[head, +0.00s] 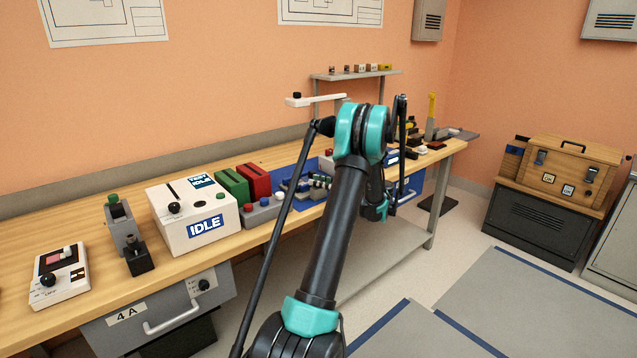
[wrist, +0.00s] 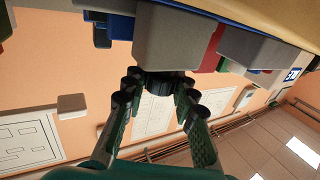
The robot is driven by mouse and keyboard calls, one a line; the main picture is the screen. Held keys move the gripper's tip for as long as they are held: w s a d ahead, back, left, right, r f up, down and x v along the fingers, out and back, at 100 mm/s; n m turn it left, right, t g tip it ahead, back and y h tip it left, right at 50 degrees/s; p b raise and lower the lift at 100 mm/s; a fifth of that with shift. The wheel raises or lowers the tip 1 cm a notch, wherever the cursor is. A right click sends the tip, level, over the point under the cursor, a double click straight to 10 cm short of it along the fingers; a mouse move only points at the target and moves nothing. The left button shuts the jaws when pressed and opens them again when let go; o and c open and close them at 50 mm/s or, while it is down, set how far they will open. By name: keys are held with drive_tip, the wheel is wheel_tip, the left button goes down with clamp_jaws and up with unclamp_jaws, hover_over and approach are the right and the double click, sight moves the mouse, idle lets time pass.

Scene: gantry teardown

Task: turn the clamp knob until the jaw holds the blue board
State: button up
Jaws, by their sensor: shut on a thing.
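In the wrist view the two fingers of my gripper (wrist: 159,88) are closed on a dark round knob (wrist: 160,82), which I take to be the clamp knob. The knob sits against a large grey block (wrist: 178,38). A blue piece (wrist: 112,24) shows beside the block at the upper left; I cannot tell whether it is the blue board. The jaw's contact with the board is not visible. In the head view my arm covers the place where the gripper works.
The wooden bench (head: 85,262) carries a white IDLE box (head: 190,215), green (head: 231,186) and red (head: 255,180) blocks and a blue mat (head: 283,172). A raised shelf (head: 355,75) stands behind. A wooden case (head: 567,170) is at the right; the floor before it is open.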

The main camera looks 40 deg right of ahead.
clamp_jaws()
drive_tip(key=shift+m+t+h, duration=0.4)
drive_tip(key=shift+h, duration=0.1)
drive_tip(key=m+t+h, duration=0.1)
drive_tip(key=h, duration=0.1)
drive_tip(key=m+h, duration=0.2)
drive_tip(key=h, duration=0.1)
drive_tip(key=shift+a+m+t, duration=0.1)
drive_tip(key=shift+m+t, duration=0.2)
drive_tip(key=shift+t, duration=0.1)
drive_tip(key=m+h, duration=0.2)
drive_tip(key=h, duration=0.1)
drive_tip(key=m+h, duration=0.2)
drive_tip(key=h, duration=0.2)
drive_tip(key=shift+m+h, duration=0.3)
drive_tip(key=m+g+h, duration=0.1)
drive_tip(key=m+h, duration=0.1)
drive_tip(key=h, duration=0.1)
drive_tip(key=m+g+h, duration=0.1)
drive_tip(key=m+h, duration=0.1)
drive_tip(key=h, duration=0.1)
drive_tip(key=shift+w+g, duration=0.1)
drive_tip(key=shift+g, duration=0.2)
drive_tip(key=shift+m+g+h, duration=2)
drive_tip(key=shift+h, duration=0.2)
